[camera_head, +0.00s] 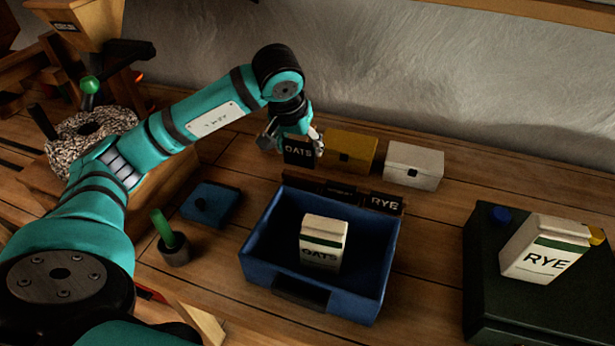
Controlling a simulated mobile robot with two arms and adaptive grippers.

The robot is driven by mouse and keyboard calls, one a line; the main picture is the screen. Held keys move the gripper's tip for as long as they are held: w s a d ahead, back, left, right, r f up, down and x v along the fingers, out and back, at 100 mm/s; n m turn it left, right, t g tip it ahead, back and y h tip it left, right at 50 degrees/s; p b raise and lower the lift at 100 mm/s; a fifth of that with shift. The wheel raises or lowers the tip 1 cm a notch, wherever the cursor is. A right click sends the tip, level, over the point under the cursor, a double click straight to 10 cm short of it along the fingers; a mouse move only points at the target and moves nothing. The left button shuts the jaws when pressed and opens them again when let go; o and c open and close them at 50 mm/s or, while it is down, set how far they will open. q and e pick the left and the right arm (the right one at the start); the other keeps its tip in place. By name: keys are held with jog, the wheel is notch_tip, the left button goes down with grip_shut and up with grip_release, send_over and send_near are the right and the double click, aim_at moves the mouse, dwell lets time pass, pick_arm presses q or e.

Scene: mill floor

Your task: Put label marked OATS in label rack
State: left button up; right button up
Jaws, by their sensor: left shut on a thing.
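The dark label marked OATS (299,151) is held upright in my left gripper (297,137), whose fingers are shut on it. The label is above and behind the left part of the label rack (334,192). The rack is a dark wooden strip along the back edge of the blue crate. A label marked RYE (385,202) stands at the rack's right end. Whether the OATS label touches the rack is hard to tell. My right gripper is not in view.
A blue crate (257,239) holds an OATS packet (323,243). Yellow (349,150) and white (413,165) boxes stand behind. A RYE packet (545,249) rests on a dark green case (490,270) at right.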

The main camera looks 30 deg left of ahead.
aim_at(297, 162)
pick_arm(q)
jog(key=f, duration=0.4)
jog(key=shift+s+f, duration=0.35)
notch_tip(297, 162, down, 4)
jog(key=shift+w+r+p, duration=0.1)
jog(key=shift+r+p, duration=0.15)
jog(key=shift+p, duration=0.25)
jog(key=shift+f, duration=0.4)
jog(key=o, duration=0.8)
jog(key=shift+o, duration=1.1)
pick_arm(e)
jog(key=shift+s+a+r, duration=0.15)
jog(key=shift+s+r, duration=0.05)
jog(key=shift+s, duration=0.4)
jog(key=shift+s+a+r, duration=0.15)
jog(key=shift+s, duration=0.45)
